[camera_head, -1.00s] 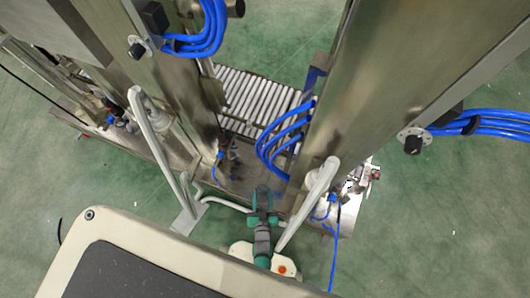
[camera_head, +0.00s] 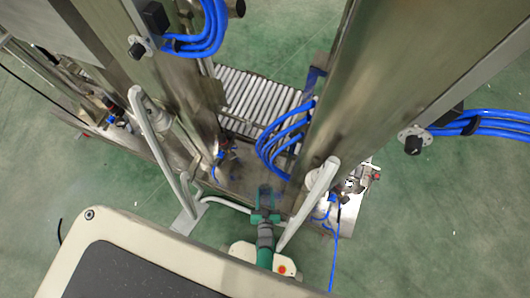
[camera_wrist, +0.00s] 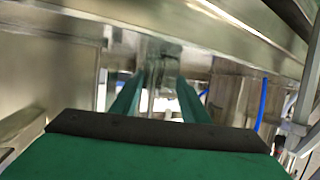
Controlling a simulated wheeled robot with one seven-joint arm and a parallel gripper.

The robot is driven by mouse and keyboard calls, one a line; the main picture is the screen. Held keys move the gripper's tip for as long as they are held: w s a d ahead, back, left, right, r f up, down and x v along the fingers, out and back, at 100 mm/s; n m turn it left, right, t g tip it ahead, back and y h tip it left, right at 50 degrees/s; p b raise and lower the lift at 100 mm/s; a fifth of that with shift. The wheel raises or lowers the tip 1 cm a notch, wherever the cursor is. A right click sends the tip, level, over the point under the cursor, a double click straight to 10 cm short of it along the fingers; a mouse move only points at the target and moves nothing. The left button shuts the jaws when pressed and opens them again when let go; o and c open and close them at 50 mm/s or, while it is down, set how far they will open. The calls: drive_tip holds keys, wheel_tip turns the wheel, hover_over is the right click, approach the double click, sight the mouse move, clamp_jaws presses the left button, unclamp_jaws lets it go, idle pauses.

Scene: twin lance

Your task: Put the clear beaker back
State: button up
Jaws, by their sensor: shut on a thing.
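My gripper (camera_wrist: 157,80) shows in the wrist view as two green fingers reaching forward, shut on a pale, see-through shape between their tips. I take this to be the clear beaker (camera_wrist: 156,90); its outline is faint and blends into the metal behind it. In the head view my green arm reaches up from the bottom middle, and my gripper (camera_head: 264,194) is at its dark end, in front of the steel machine. The beaker cannot be made out in the head view. No place for it can be picked out.
Two tall steel columns (camera_head: 375,110) stand close ahead, with blue hoses (camera_head: 283,135) between them. A roller conveyor (camera_head: 255,100) lies behind. White bent tubes (camera_head: 312,200) rise on both sides of my gripper. Green floor (camera_head: 440,230) is clear to the right.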

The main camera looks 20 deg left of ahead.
drive_tip(key=o, duration=1.1)
drive_tip(key=shift+f, duration=0.1)
drive_tip(key=shift+o, duration=0.2)
drive_tip(key=v, duration=1.1)
drive_tip(key=s+d+r+m+t+h, duration=0.1)
drive_tip(key=d+r+m+h, duration=0.1)
drive_tip(key=r, duration=2)
drive_tip(key=s+d+r+m+t+h, duration=0.1)
drive_tip(key=s+d+r+m+h, duration=0.1)
drive_tip(key=r, duration=2.1)
drive_tip(key=shift+s+d+h, duration=0.25)
drive_tip(key=shift+d+h, duration=0.25)
drive_tip(key=shift+d, duration=0.3)
drive_tip(key=shift+r, duration=0.1)
